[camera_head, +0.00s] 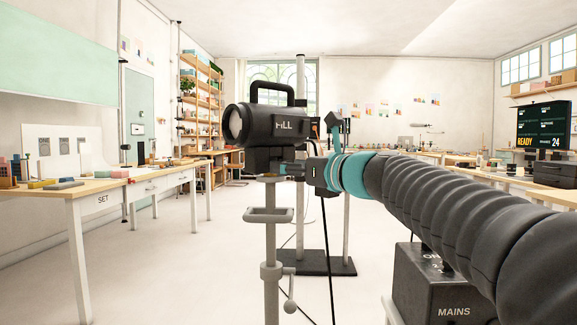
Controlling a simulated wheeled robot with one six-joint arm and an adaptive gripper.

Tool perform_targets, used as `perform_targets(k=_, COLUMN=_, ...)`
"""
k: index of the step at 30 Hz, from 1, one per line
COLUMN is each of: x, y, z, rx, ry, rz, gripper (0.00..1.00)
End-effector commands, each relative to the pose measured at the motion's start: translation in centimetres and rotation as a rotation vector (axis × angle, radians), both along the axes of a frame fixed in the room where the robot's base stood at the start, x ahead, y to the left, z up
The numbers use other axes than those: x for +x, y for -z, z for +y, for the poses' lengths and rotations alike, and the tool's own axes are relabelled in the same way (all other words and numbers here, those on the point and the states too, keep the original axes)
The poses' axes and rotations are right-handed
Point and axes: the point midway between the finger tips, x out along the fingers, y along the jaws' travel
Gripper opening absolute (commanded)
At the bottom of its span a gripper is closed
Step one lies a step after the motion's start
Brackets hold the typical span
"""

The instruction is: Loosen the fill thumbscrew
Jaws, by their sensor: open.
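The black fill lamp (265,124), lettered on its side, sits upright on a grey stand (270,235) with its lens facing left. My gripper (297,170) reaches in from the right, just below the lamp's rear, at the stand's head. It is open; its fingertips are small and dark against the mount, so contact cannot be told. No fill thumbscrew shows clearly; the mount behind my gripper is partly hidden. A round-ended grey handle (290,306) sticks out lower on the stand.
A box marked MAINS (432,285) stands below my arm at lower right. A tall post on a dark base (315,264) and hanging cables are behind the stand. The SET table (104,191) is at left. Floor between table and stand is clear.

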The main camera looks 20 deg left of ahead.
Motion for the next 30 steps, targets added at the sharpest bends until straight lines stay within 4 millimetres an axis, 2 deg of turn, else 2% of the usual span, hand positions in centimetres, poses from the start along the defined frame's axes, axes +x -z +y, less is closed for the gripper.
perform_targets(k=6, x=0.8, y=0.0, z=1.4, rx=-0.001, ry=-0.001, rz=0.001, gripper=0.58)
perform_targets(k=15, x=0.9, y=0.0, z=1.5, rx=-0.001, ry=0.000, rz=-0.001, gripper=0.58)
perform_targets(k=17, x=0.9, y=0.0, z=1.5, rx=-0.001, ry=0.000, rz=-0.001, gripper=0.46)
perform_targets(k=22, x=0.9, y=0.0, z=1.5, rx=-0.001, ry=0.000, rz=-0.001, gripper=0.03)
perform_targets(k=23, x=0.9, y=0.0, z=1.5, rx=-0.001, ry=0.000, rz=-0.001, gripper=0.00)
perform_targets(k=30, x=0.9, y=0.2, z=1.5, rx=-0.039, ry=0.000, rz=-0.063, gripper=0.00)
